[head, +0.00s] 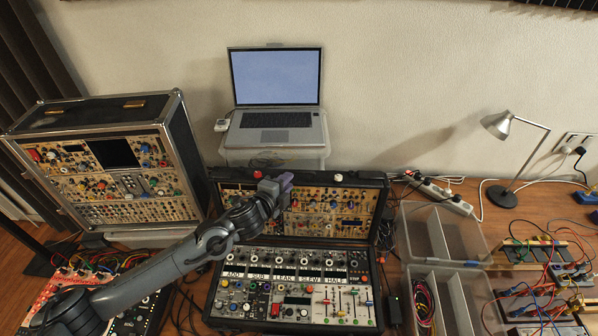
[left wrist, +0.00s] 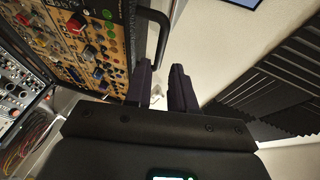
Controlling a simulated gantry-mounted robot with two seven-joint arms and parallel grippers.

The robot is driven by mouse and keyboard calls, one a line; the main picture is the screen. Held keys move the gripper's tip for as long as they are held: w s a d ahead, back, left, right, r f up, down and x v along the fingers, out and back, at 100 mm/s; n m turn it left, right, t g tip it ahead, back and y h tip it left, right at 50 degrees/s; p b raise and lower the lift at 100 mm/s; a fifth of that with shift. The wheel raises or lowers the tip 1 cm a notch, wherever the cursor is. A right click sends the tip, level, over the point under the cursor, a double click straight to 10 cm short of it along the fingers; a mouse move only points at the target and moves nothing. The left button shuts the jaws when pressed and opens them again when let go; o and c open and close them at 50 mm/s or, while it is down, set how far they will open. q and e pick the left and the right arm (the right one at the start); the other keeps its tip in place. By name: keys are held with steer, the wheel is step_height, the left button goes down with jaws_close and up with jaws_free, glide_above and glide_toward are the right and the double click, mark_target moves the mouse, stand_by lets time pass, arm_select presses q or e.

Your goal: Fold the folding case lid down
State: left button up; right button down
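The folding case stands open on the table in the head view. Its lid (head: 345,222), lined with gold synth panels, stands up at the back of the base (head: 292,290), which holds grey panels with knobs and sliders. My left gripper (head: 281,183) is at the lid's top edge, left of its middle. In the left wrist view its two dark fingers (left wrist: 164,72) are apart. The lid's panels (left wrist: 85,45) fill the upper left there, and a black handle-like bar (left wrist: 160,28) reaches down toward the finger gap. I cannot tell if it lies between them. My right gripper is not in view.
A laptop (head: 277,98) sits on a stand behind the lid. A large synth case (head: 108,160) stands at left. Clear plastic bins (head: 440,240), a power strip (head: 440,193) and a desk lamp (head: 502,195) are at right. Patch cables lie around the base.

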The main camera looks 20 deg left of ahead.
mark_target(297, 173)
arm_select(q)
steer(key=shift+x, duration=5)
jaws_close()
